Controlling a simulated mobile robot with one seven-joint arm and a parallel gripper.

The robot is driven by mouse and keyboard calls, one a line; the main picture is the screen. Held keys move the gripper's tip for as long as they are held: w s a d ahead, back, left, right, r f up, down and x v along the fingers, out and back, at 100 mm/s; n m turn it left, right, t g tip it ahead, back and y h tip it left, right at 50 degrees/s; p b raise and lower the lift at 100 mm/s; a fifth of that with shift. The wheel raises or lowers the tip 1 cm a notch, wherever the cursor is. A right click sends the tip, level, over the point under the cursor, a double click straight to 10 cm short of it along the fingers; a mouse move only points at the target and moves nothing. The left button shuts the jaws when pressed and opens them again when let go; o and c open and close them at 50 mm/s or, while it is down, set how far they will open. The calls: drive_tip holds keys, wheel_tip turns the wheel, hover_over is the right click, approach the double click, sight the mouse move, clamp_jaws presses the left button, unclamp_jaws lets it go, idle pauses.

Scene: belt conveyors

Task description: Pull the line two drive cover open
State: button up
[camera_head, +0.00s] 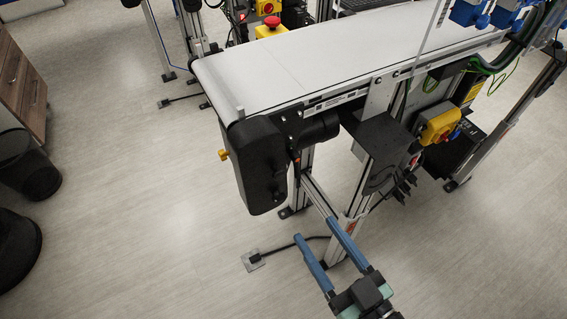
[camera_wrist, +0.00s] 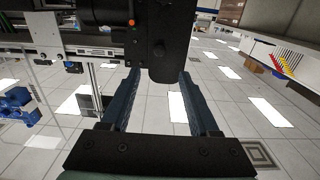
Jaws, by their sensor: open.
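A black rounded drive cover (camera_head: 258,165) hangs at the near end of the white belt conveyor, and it looks closed. In the wrist view, the cover (camera_wrist: 168,45) lies ahead, in line with the gap between the fingertips (camera_wrist: 160,74).
The belt (camera_head: 300,62) runs away to the upper right. A black bracket box (camera_head: 385,140) and a yellow switch (camera_head: 438,125) sit under its right side. A conveyor leg (camera_head: 345,235) stands close behind my gripper. Open floor lies left; black bins (camera_head: 25,165) stand far left.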

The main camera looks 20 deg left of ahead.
sight(280, 177)
drive_tip(key=p+x, duration=0.2)
drive_tip(key=x, duration=1)
drive_tip(key=shift+w+a, duration=0.3)
drive_tip(key=shift+c, duration=0.3)
clamp_jaws()
idle(0.5)
